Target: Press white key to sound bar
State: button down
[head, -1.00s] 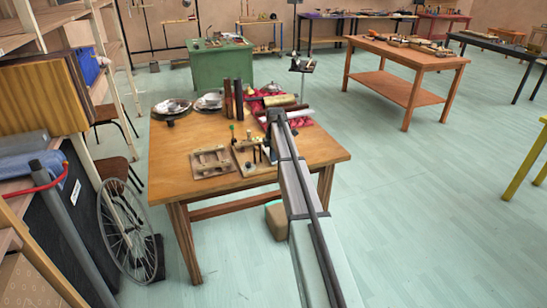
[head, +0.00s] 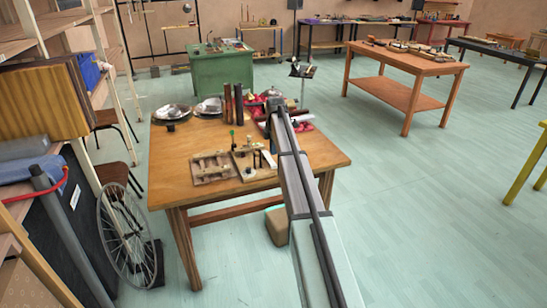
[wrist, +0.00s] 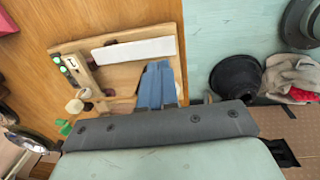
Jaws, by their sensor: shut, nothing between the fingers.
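In the wrist view, a wooden board (wrist: 100,72) carries a long white bar-shaped piece (wrist: 134,51), which looks like the white key. My gripper (wrist: 157,64) shows as two blue fingers lying together, shut and empty. Their tips are just below the right half of the white piece in the picture; whether they touch it I cannot tell. In the head view, my arm covers the gripper and the right part of the table. The sounding bar cannot be made out clearly.
The wooden table (head: 180,141) also bears two small wooden devices (head: 211,166) (head: 252,160), metal lids (head: 172,111) and upright dark tubes (head: 232,104). In the wrist view, a dark cone-shaped thing (wrist: 235,77) and cloth (wrist: 290,77) are at the right.

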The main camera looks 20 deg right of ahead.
notch_tip(320, 180, up, 9)
jog(key=shift+f, duration=0.2)
dwell(1.0)
